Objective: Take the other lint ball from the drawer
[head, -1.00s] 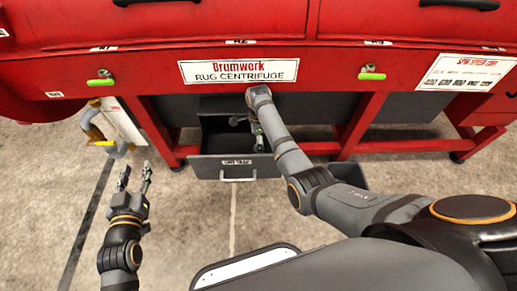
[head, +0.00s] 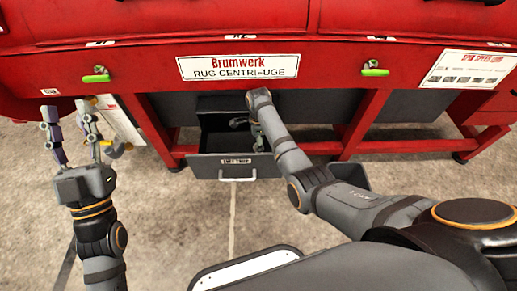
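The grey lint drawer (head: 206,167) is pulled open under the red rug centrifuge (head: 330,62), with a white label and a handle on its front. A small dark grey shape (head: 238,122) shows inside near the back; I cannot tell if it is a lint ball. My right gripper (head: 261,144) reaches down into the drawer, mostly hidden behind my own arm, so its fingers cannot be read. My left gripper (head: 68,128) is raised at the left, fingers apart and empty, in front of the machine's lower red edge.
A white board with a yellow-orange item (head: 118,148) stands by the left leg, partly behind my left gripper. Green-handled latches (head: 96,78) and (head: 375,72) sit on the red front beam. Red legs (head: 362,125) flank the drawer.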

